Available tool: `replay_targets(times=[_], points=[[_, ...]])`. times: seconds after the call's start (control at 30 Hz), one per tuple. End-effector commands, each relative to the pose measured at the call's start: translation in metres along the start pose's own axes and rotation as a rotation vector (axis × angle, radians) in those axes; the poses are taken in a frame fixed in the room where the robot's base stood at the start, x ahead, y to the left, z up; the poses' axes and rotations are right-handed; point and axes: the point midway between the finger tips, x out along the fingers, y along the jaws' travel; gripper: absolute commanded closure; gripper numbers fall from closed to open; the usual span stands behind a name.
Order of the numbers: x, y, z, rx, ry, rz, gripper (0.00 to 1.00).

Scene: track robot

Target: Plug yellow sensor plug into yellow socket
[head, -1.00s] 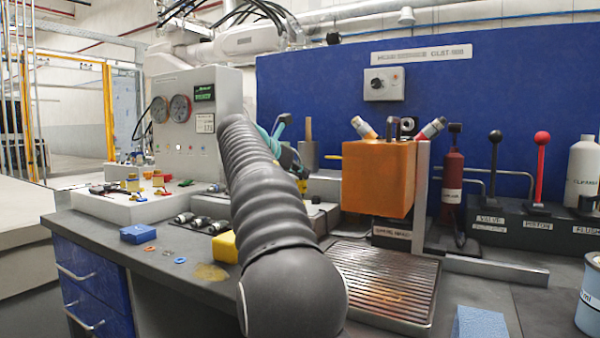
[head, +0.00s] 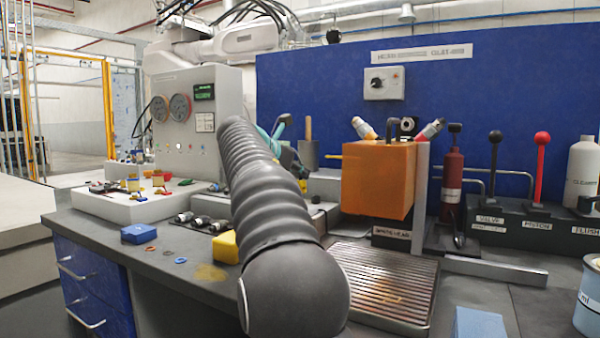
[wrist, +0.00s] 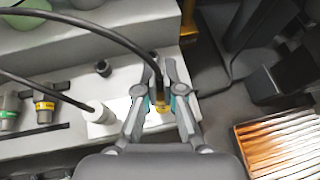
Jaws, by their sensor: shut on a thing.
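My gripper (wrist: 160,98) is shut on the yellow sensor plug (wrist: 162,103) in the wrist view.
A green-banded connector (wrist: 8,120) and a white plug (wrist: 100,114) with its own cable stand left of my gripper. An orange block (head: 378,180) stands above a slatted drip tray (head: 385,285) to the right. A yellow block (head: 224,246) lies beside my arm.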

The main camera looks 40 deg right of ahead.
Motion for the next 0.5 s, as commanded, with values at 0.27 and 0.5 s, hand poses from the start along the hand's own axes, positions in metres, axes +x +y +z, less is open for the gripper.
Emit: replay_targets(times=[0.27,0.5], points=[[0.0027,-0.0002,-0.0055,0.0,0.0,0.0,1.0],[0.005,-0.0001,-0.0102,-0.001,0.0,0.0,1.0]])
